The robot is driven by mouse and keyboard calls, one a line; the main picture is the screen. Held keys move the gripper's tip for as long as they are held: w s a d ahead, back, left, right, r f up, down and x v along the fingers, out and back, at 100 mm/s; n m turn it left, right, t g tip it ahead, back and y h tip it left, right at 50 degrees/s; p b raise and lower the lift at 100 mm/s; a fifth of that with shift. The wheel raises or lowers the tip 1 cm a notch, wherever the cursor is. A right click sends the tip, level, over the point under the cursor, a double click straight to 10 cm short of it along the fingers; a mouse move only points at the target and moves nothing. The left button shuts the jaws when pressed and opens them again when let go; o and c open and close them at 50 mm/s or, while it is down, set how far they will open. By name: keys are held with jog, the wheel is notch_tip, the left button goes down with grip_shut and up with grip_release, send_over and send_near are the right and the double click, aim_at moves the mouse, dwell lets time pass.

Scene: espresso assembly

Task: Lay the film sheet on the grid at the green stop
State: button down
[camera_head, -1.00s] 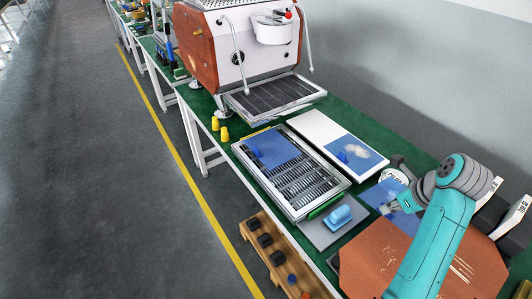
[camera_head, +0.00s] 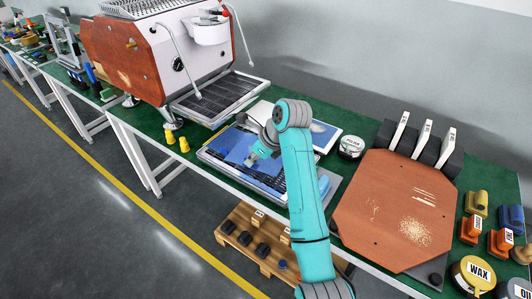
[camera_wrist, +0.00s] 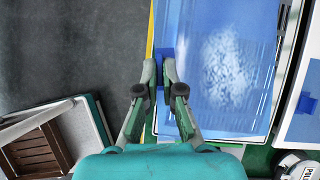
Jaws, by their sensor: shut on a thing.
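My gripper (camera_head: 262,150) is over the grid tray (camera_head: 203,155) in the head view. In the wrist view, my gripper (camera_wrist: 160,72) is shut on the blue tab at the left edge of a translucent blue film sheet (camera_wrist: 218,75). Blue film (camera_head: 232,143) covers much of the tray in the head view; I cannot separate the held sheet from the one seen there earlier. Whether the held sheet touches the grid is unclear. My arm hides the tray's right part. I cannot make out the green stop against the green table.
A white board with another blue sheet (camera_head: 322,134) lies behind the tray. A light-blue block (camera_head: 324,183) is right of my arm. A round labelled tin (camera_head: 351,147) and brown octagonal board (camera_head: 395,208) are further right. Yellow pieces (camera_head: 184,144) stand left of the tray.

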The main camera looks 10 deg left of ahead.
aim_at(272, 162)
jog(key=shift+m+t, duration=0.5)
jog(key=shift+m, duration=0.3)
jog(key=w+d, duration=0.2)
jog(key=d, duration=0.1)
jog(key=w+d, duration=0.1)
jog(key=shift+w+d+r, duration=0.1)
jog(key=shift+d+r, duration=0.2)
jog(key=shift+w+d, duration=0.15)
jog(key=shift+d, duration=0.15)
jog(key=shift+d+y, duration=0.1)
jog(key=shift+y, duration=0.2)
jog(key=shift+f, duration=0.1)
jog(key=shift+f, duration=3.8)
jog(key=shift+f, duration=0.6)
jog(key=c, duration=0.9)
grip_release()
